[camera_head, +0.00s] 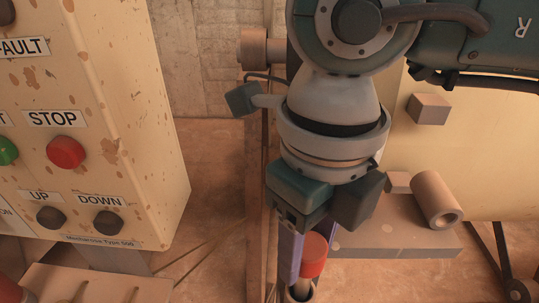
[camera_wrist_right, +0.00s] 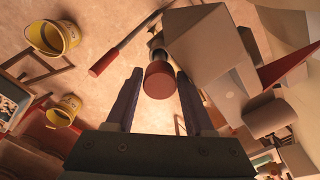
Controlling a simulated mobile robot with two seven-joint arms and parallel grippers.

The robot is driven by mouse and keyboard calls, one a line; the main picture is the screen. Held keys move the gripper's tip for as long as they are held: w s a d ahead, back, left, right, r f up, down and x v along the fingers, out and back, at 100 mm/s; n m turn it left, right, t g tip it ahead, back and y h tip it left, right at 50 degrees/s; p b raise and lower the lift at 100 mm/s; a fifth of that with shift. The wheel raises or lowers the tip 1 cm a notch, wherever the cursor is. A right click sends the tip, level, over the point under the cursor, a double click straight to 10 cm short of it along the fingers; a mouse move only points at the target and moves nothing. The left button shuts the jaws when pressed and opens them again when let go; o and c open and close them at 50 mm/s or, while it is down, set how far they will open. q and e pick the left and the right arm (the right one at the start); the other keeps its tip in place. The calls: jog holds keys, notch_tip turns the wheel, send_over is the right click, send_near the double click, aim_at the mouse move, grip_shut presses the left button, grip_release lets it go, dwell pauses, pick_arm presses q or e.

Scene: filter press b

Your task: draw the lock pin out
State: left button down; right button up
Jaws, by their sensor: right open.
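The lock pin's red head (camera_head: 314,252) shows low in the middle of the head view, above a brown tubular socket (camera_head: 300,293). In the wrist view the red head (camera_wrist_right: 158,83) lies between the two dark fingers, with a gap on each side. My right gripper (camera_head: 305,262) is open and points down, its fingers on either side of the head. It also shows in the wrist view (camera_wrist_right: 160,75). I see no contact between fingers and pin. The pin's shank is mostly hidden. My left gripper is not in view.
A rusty control box with a red STOP button (camera_head: 66,152) stands at the left. A grey block (camera_head: 395,238) with a brown roller (camera_head: 437,199) is at the right. The wrist view shows a red-handled bar (camera_wrist_right: 104,63) and yellow buckets (camera_wrist_right: 52,37) on open floor.

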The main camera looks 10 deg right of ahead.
grip_shut()
jog(key=shift+r, duration=0.25)
dwell(0.4)
jog(key=shift+r+p, duration=3)
jog(key=shift+r, duration=1.1)
